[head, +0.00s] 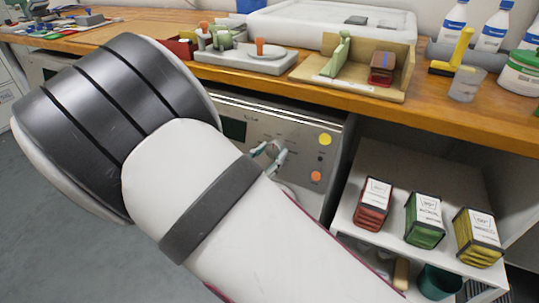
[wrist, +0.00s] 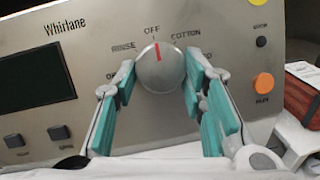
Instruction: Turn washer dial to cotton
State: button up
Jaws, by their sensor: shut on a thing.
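The washer dial (wrist: 160,70) is a round silver knob on the grey front panel (wrist: 75,100) of the washer marked Whirlane. In the head view, my gripper (head: 268,155) is at the panel (head: 300,130), and my arm hides much of the washer.
A dark display (wrist: 36,80) is left of the dial. A yellow button (wrist: 261,41) and an orange button (wrist: 264,83) are to the right. A shelf with red (head: 373,205), green (head: 424,220) and yellow (head: 478,240) packs stands right of the washer. The wooden counter (head: 455,105) overhead is crowded.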

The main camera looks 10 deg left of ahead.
jog(key=shift+m, duration=0.3)
jog(key=m, duration=0.2)
jog(key=m+g+h, duration=0.1)
jog(key=m, duration=0.2)
jog(key=shift+w+a+r+g+b, duration=0.1)
jog(key=shift+a+g+b, duration=0.1)
jog(key=shift+g+b, duration=0.15)
jog(key=shift+w+r+m+g+h+b, duration=0.15)
jog(key=shift+m+g+b, duration=0.15)
jog(key=shift+m, duration=0.8)
jog(key=shift+s+m+g+h+b, duration=0.1)
jog(key=shift+m+g+h+b, duration=0.2)
jog(key=shift+m, duration=0.8)
jog(key=o, duration=1.2)
jog(key=shift+c, duration=0.2)
jog(key=shift+a, duration=0.15)
jog(key=v, duration=1.2)
jog(key=shift+r, duration=0.25)
